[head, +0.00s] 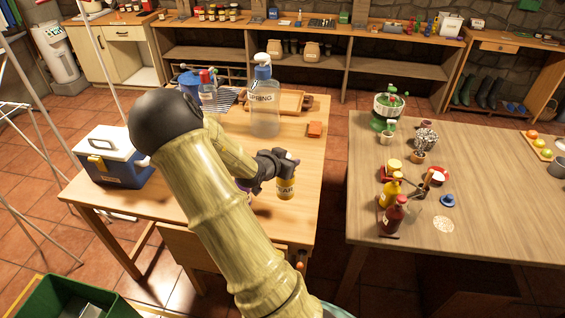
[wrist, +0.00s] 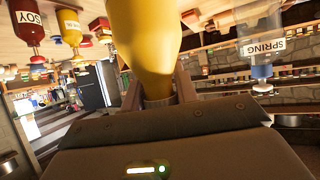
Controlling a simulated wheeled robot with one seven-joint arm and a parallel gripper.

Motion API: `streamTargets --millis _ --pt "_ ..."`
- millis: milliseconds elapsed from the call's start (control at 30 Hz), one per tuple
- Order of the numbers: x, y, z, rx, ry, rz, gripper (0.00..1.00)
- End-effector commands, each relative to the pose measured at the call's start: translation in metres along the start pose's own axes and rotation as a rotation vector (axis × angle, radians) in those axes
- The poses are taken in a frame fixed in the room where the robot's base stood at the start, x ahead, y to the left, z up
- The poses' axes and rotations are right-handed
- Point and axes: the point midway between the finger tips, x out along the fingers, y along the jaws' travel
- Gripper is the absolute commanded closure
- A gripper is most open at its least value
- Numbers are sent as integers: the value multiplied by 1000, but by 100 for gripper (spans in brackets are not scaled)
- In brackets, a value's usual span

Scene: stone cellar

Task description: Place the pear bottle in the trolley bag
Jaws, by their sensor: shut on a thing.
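The pear bottle (head: 286,188), yellow with a pale label, is held upright by my gripper (head: 284,162) near the right edge of the left wooden table. In the wrist view the pear bottle (wrist: 150,45) appears large and yellow between the two fingers of my gripper (wrist: 160,92). The fingers close around its neck; its lower part runs out of the frame. I cannot make out a trolley bag for certain. A green open-topped container (head: 62,302) at the lower left is cut by the frame edge, and I cannot tell whether it is the bag.
The left table (head: 300,215) bears a blue-and-white cooler (head: 112,157), a large SPRING bottle (head: 265,105) and a tray (head: 293,100). The right table (head: 480,210) holds a red bottle (head: 394,215), a yellow bottle (head: 390,190) and small items. Floor shows between the tables.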

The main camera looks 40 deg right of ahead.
Motion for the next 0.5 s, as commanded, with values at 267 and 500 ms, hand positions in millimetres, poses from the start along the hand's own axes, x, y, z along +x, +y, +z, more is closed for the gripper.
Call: streamTargets --millis 267,500 --pt "-15 -20 0 -63 -2 -115 100" --pt "-59 -73 28 -231 -6 -419 100"
